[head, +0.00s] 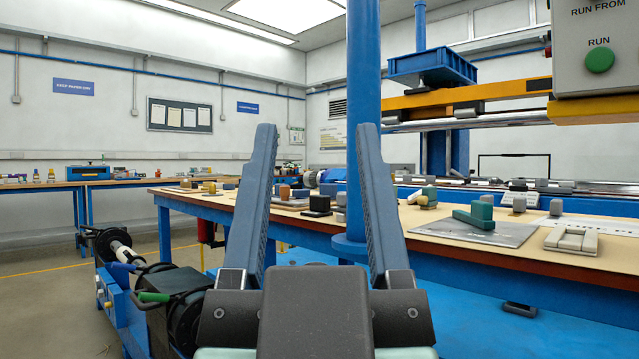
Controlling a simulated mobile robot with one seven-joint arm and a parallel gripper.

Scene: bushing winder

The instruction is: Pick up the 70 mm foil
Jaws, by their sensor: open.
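My gripper (316,130) fills the lower middle of the head view. Its two long blue-grey fingers point up and stand wide apart, with nothing held between them. I cannot pick out the 70 mm foil for certain. No readable width label shows on any roll. A low blue machine (140,305) at the lower left carries black flanged parts and a pale roll (122,251); I cannot tell whether this roll is foil. My fingers are to the right of it and apart from it.
A blue-framed workbench (465,245) with blocks, plates and small parts runs across the middle and right. A blue column (362,110) stands behind my fingers. A control box (600,50) with a green RUN button hangs upper right. Open floor (45,285) lies at left.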

